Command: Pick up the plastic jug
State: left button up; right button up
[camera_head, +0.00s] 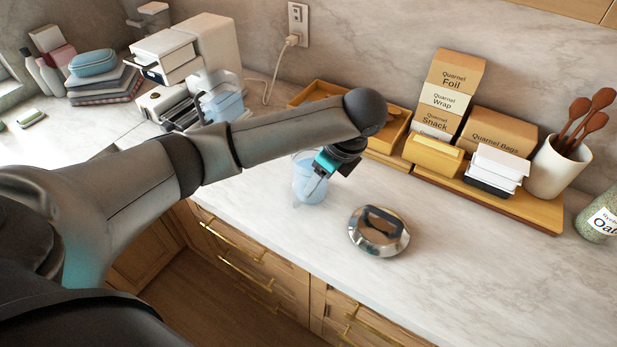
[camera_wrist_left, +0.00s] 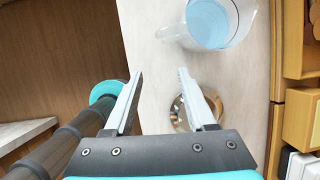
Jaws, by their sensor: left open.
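The plastic jug (camera_head: 303,186), clear with a pale blue tint, stands on the counter in the middle of the head view, partly covered by my left gripper. In the left wrist view the jug (camera_wrist_left: 210,24) is at the top, cut off by the edge, with its handle toward the left. My left gripper (camera_head: 316,186) is open and empty, its fingers pointing down beside the jug in the head view. In the left wrist view the spread fingers (camera_wrist_left: 160,73) are apart from the jug. My right gripper is not in view.
A round shiny metal item (camera_head: 378,240) with a dark handle sits near the jug. A wooden tray (camera_head: 545,214) with boxes and a utensil crock (camera_head: 556,170) are at right. Another clear bluish vessel (camera_head: 222,104) is by the coffee machine. The front counter is mostly clear.

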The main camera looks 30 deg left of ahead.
aim_at(294, 197)
pick_arm(q)
jog(key=shift+y, duration=0.4)
jog(key=x, duration=0.5)
jog(key=a+x, duration=0.1)
jog(key=x, duration=0.8)
jog(key=shift+w+a+r+b, duration=0.1)
jog(key=shift+w+a+b, duration=0.15)
jog(key=shift+a+b, duration=0.15)
jog(key=shift+d, duration=0.1)
grip_shut()
dwell(0.4)
jog(key=shift+w+r, duration=0.1)
jog(key=shift+r, duration=0.05)
